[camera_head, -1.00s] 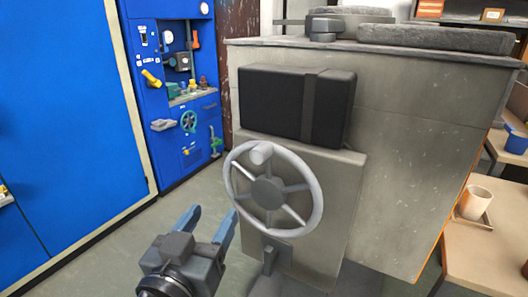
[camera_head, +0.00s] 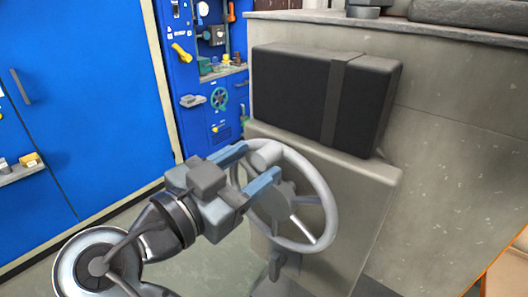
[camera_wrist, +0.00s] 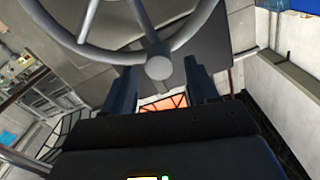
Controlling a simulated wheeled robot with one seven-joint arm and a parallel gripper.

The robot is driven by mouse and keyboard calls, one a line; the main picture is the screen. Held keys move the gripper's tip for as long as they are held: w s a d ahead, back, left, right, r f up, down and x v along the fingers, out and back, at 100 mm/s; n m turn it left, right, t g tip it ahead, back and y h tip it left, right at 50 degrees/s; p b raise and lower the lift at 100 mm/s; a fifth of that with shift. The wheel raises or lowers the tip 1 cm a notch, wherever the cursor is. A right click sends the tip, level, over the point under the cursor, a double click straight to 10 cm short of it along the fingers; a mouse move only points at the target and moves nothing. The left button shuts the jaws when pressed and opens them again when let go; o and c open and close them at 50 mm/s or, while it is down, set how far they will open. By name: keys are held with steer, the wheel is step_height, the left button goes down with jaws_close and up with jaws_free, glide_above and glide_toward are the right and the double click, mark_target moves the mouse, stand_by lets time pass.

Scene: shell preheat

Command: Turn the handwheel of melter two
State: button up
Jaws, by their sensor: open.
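The grey handwheel (camera_head: 322,192) is a spoked ring on the front of a grey housing (camera_head: 345,185). A round knob (camera_head: 266,155) stands out from its rim at the upper left. My gripper (camera_head: 260,166) is open, with its blue fingers reaching to the rim around the knob. In the wrist view the knob (camera_wrist: 159,66) lies between and just beyond the spread fingers (camera_wrist: 160,85), and the wheel (camera_wrist: 190,30) fills the top. The fingers do not appear to press on the knob. Part of the wheel's left side is hidden behind my gripper.
A black box with a strap (camera_head: 290,90) sits above the wheel. A large grey block (camera_head: 455,130) stands behind to the right. Blue cabinets (camera_head: 90,100) stand at the left, one with a yellow handle (camera_head: 181,53). Open floor (camera_head: 215,262) shows below my gripper.

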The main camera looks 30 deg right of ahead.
mark_target(259, 161)
steer(key=shift+x, duration=1.5)
jaws_close()
